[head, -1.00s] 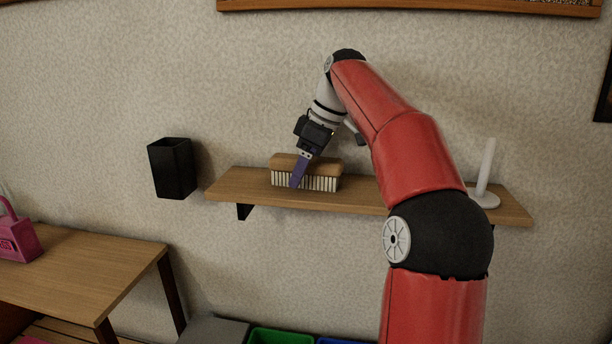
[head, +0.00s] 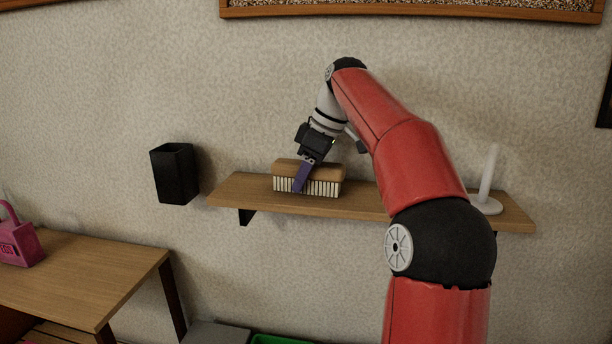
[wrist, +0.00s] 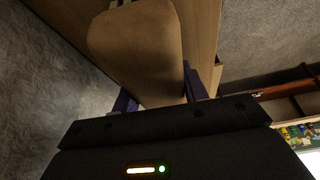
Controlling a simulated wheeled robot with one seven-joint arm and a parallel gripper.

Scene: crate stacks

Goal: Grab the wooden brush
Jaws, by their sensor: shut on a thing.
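The wooden brush (head: 322,174) has a brown wooden back and pale bristles pointing down. It sits on the wall shelf (head: 360,206), left of the shelf's middle. My gripper (head: 300,184) reaches down from above, with one purple finger across the brush's near side. In the wrist view the brush's wooden back (wrist: 140,50) lies between the two purple fingers (wrist: 158,92), and the gripper is shut on it. The far finger is hidden behind the brush in the head view. I cannot tell whether the bristles still touch the shelf.
A white upright holder (head: 487,190) stands at the shelf's right end, behind my arm. A black open box (head: 174,174) is on the wall left of the shelf. A wooden table (head: 80,275) with a pink object (head: 18,240) is at lower left. A green bin (head: 275,339) shows below.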

